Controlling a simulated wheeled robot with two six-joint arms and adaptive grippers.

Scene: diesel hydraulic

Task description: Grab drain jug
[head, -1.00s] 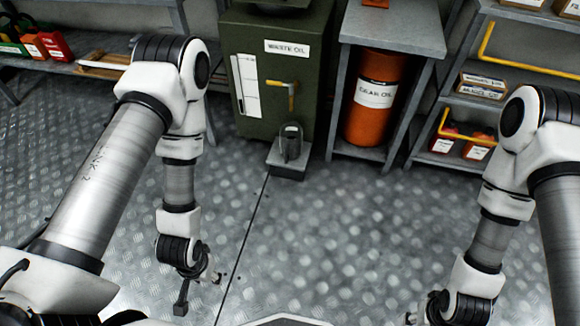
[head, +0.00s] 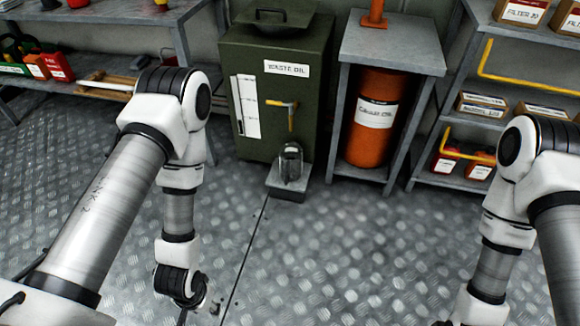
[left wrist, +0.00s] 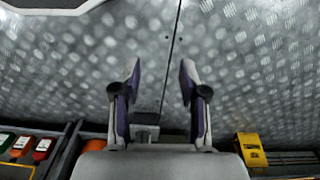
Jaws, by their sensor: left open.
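The drain jug (head: 291,165) is a clear grey vessel, upright on a small grey stand (head: 288,191) under the yellow-handled tap (head: 289,103) of the green waste oil tank (head: 270,70). My left gripper is mostly cut off at the bottom of the head view, over the floor, in front and left of the jug and well apart from it. In the left wrist view my left gripper (left wrist: 160,75) has its two fingers spread with nothing between the tips. A small grey block shows beyond them, too small to identify. My right gripper is out of view.
An orange gear oil drum (head: 376,118) stands under a grey table (head: 391,48) right of the tank. Shelves with boxes (head: 484,104) are at the far right. A low bench (head: 95,90) is at the left. The metal floor (head: 330,250) before the jug is clear.

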